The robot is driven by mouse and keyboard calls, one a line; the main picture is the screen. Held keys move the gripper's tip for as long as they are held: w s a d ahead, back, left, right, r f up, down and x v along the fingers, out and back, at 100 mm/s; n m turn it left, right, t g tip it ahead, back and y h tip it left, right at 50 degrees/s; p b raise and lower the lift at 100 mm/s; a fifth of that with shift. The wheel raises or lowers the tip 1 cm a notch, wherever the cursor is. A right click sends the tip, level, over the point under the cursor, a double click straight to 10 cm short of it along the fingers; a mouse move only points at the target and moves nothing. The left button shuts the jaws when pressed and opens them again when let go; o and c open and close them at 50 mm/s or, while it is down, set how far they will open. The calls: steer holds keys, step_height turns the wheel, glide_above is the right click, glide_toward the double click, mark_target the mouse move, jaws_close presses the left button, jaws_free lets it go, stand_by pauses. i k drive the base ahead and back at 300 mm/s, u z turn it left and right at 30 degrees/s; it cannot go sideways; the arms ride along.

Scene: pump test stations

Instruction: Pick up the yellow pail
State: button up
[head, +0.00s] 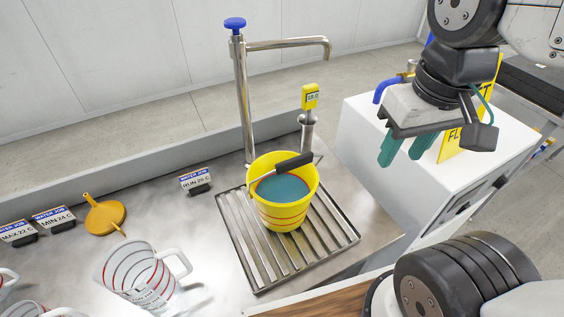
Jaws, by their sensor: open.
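The yellow pail (279,215) stands upright on a slatted metal drain grate, with red rings around its side and blue-green liquid inside. Its thin handle with a black grip (294,162) lies across the top at the far rim. My gripper (405,150) is up at the right, with its green fingers apart and empty. It is to the right of the pail and higher, in front of a white box, and it touches nothing that I can see.
A steel tap (243,95) and a yellow display (310,97) on a post stand behind the pail. Clear jugs (140,272), an orange funnel (105,214) and small signs (196,180) are at the left. A white box (372,125) stands at the right. The grate (252,277) has bare room in front.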

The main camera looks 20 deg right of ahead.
mark_target(282, 185)
steer(key=k, duration=1)
steer(key=u, duration=1.65)
steer(key=i, duration=0.7)
steer(key=z, duration=1.35)
